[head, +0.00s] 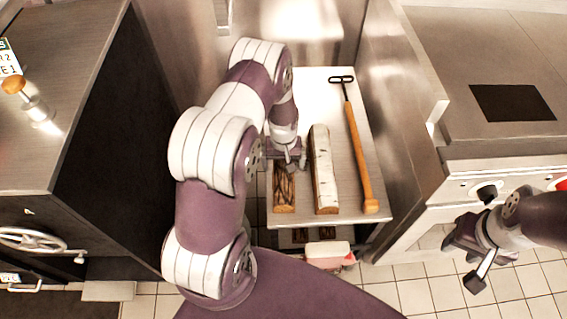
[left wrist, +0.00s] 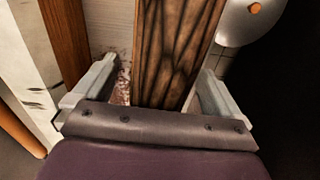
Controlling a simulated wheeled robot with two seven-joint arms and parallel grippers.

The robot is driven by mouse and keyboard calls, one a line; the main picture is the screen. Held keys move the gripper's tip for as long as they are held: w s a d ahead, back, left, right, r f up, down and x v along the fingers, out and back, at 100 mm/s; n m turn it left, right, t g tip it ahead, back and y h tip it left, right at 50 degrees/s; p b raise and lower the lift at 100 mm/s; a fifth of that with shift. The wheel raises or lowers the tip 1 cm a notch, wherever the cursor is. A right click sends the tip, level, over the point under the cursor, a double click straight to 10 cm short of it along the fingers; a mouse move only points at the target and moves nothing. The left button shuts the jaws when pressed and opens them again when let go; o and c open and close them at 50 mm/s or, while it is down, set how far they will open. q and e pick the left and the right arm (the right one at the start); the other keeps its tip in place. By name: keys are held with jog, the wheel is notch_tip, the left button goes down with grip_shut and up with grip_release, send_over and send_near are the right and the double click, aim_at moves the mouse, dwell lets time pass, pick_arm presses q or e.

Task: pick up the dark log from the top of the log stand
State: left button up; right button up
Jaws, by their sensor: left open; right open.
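The dark log (head: 284,197), brown with black cracked bark, lies lengthwise at the left of the log stand's light top (head: 305,82). My left gripper (head: 287,160) is over the log in the head view and hides its far part. In the left wrist view the dark log (left wrist: 178,45) runs between the two open fingers of my left gripper (left wrist: 158,78), with a gap visible on each side. I cannot tell how far down the fingers reach. My right gripper (head: 466,262) is open and empty at the lower right, away from the stand.
A white birch log (head: 323,165) lies just right of the dark log and shows in the left wrist view (left wrist: 28,60). A wooden-handled hooked tool (head: 358,150) lies right of it. A stove-like counter (head: 490,150) stands right, a dark cabinet (head: 120,130) left.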

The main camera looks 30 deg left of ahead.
pick_arm(q)
jog(key=c, duration=1.8)
